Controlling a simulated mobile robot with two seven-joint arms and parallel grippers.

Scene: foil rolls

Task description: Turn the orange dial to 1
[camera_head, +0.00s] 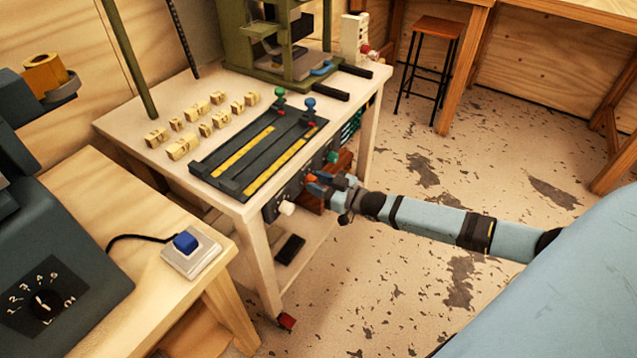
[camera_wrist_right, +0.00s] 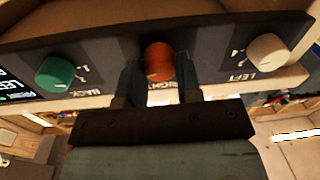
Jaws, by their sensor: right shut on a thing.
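The orange dial (camera_wrist_right: 158,62) sits in the middle of a dark control panel, above the label "RIGHT". It also shows in the head view as a small orange spot (camera_head: 311,178) on the table's front side. My right gripper (camera_wrist_right: 160,75) reaches the panel from below in the wrist view, with one finger on each side of the orange dial, shut on it. In the head view my right gripper (camera_head: 318,185) meets the panel, its arm coming from the right. The dial's pointer and numbers are hidden. My left gripper is not in view.
A green dial (camera_wrist_right: 58,74) labelled "BACK" and a white dial (camera_wrist_right: 268,52) labelled "LEFT" flank the orange one. The white table (camera_head: 115,122) carries a black plate with yellow strips (camera_head: 262,150), several small wooden blocks and a green machine (camera_head: 262,40). A stool (camera_head: 433,40) stands behind.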

